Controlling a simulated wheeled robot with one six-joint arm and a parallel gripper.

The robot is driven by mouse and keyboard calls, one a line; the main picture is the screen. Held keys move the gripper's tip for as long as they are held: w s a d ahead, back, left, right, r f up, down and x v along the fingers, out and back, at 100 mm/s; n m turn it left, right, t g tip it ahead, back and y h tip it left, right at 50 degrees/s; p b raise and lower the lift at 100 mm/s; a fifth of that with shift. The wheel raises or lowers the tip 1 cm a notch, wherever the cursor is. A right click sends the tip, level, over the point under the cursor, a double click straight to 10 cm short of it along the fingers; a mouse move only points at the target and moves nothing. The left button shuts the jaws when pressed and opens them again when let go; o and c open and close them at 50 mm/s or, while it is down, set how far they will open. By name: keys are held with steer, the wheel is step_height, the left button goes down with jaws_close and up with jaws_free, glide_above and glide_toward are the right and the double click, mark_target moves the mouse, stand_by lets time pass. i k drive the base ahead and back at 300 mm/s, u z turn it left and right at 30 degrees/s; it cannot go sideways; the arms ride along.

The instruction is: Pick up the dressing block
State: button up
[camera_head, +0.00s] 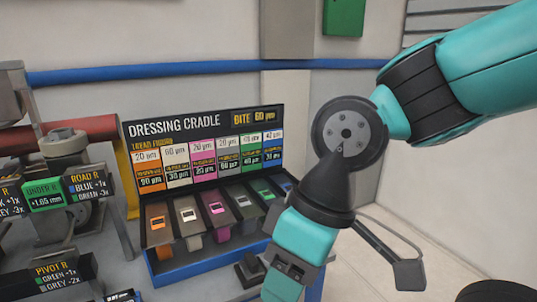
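The dressing cradle (200,262) is a blue-edged tray with a dark back panel, left of my arm. The frame does not show which one is meant by the dressing block. My arm reaches down from the upper right, and its wrist passes in front of the cradle's right end. My gripper's fingertips are not visible; the wrist runs off the bottom edge.
A small black block-like object (249,268) stands on the grey bench in front of the cradle. At the left is machinery with a red cylinder (85,130) and label signs (42,195). A blue rail (180,69) crosses the back wall. Floor at right looks mostly open.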

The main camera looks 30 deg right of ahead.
mark_target(251, 267)
steer(key=z, duration=0.05)
steer(key=k, duration=0.5)
steer(key=u, duration=0.75)
steer(key=i, duration=1.25)
steer(key=z, duration=0.75)
